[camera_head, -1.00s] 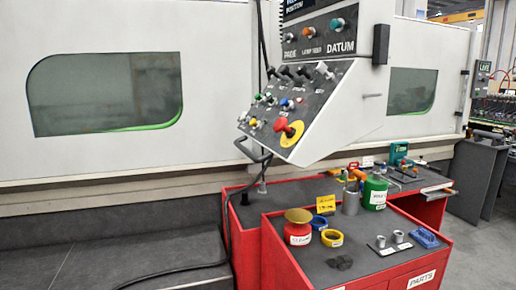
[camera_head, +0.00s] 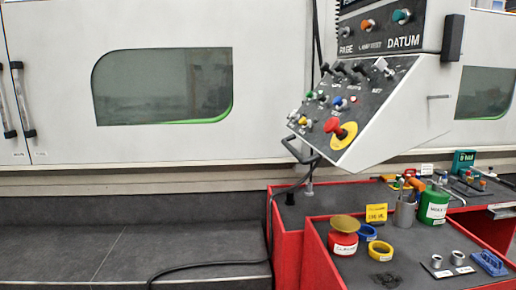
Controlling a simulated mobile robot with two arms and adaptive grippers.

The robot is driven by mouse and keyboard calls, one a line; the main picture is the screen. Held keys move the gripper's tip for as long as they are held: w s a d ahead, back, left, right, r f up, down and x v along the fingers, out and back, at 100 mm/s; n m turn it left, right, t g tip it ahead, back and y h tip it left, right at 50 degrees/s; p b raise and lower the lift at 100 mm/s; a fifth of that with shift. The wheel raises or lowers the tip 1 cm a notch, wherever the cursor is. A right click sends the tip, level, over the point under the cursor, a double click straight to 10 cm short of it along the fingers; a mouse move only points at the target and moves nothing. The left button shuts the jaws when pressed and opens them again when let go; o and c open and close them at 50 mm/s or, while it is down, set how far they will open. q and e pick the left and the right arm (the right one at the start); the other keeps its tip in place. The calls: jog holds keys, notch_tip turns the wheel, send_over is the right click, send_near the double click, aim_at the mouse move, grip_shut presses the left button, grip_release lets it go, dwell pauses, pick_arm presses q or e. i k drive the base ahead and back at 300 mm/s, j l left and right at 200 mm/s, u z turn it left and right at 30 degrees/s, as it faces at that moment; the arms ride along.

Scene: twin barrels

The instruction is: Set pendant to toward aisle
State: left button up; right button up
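The pendant (camera_head: 385,110) hangs in the upper right in front of the white machine. Its sloped panel carries several toggles and coloured buttons, with a red mushroom button (camera_head: 335,128) on a yellow plate. Its upper panel (camera_head: 385,32) has an orange and a teal knob and reads PAGE and DATUM. The panel faces left and toward me. A dark handle (camera_head: 300,155) sticks out at its lower left edge. Neither of my grippers is in view.
Below the pendant stand red cabinets (camera_head: 288,250) with dark tops, bearing a red tin (camera_head: 343,242), tape rolls, a green can (camera_head: 433,207) and a blue brush (camera_head: 489,263). The grey floor (camera_head: 70,258) at left is clear.

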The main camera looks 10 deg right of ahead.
aim_at(382, 117)
jog(key=z, duration=0.75)
